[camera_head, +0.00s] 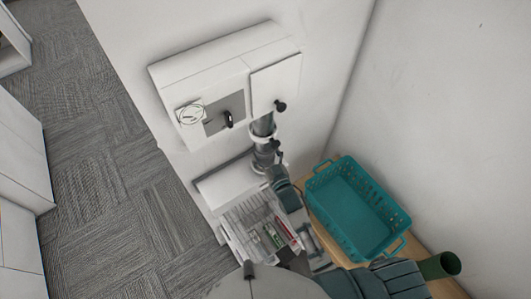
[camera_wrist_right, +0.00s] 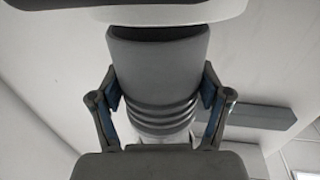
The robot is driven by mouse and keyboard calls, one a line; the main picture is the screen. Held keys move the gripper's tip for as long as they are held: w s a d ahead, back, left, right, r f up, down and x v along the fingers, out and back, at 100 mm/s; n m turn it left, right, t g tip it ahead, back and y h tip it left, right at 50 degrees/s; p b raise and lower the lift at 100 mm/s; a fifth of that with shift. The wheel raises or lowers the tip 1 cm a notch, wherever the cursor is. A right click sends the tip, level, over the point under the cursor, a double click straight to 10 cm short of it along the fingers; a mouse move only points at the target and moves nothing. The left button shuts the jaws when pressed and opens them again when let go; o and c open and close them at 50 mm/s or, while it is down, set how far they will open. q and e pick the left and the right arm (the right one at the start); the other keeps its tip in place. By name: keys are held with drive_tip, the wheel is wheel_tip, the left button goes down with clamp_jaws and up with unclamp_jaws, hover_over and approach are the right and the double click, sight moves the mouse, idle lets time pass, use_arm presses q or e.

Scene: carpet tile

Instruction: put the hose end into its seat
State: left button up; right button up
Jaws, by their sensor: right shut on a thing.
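The grey hose end (camera_head: 263,126) stands roughly upright just under the right part of a white wall-mounted box (camera_head: 205,75). In the right wrist view the hose end (camera_wrist_right: 157,72) is a wide grey cylinder with ridges at its lower part. My right gripper (camera_head: 266,158) is shut on it, with blue-padded fingers on both sides; the gripper (camera_wrist_right: 160,104) fills the lower part of that view. The top of the hose end meets or passes behind a pale edge, so I cannot tell whether it is inside a seat. My left gripper is not in view.
The box carries a dark handle (camera_head: 228,119) and a black knob (camera_head: 280,106). A dark green cylinder (camera_head: 440,265) is at lower right. Carpet at left is clear.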

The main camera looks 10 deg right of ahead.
sight(264, 161)
drive_tip(key=shift+a+f, duration=0.15)
drive_tip(key=shift+a, duration=0.05)
drive_tip(key=shift+d+f+b, duration=0.15)
drive_tip(key=shift+f+b, duration=0.4)
drive_tip(key=shift+f, duration=0.1)
drive_tip(key=shift+r, duration=0.1)
drive_tip(key=shift+r+p, duration=0.4)
drive_tip(key=shift+p, duration=0.25)
drive_tip(key=shift+a, duration=0.25)
drive_tip(key=shift+p, duration=0.6)
idle(0.9)
drive_tip(key=shift+f+b, duration=1.6)
drive_tip(key=shift+f, duration=0.75)
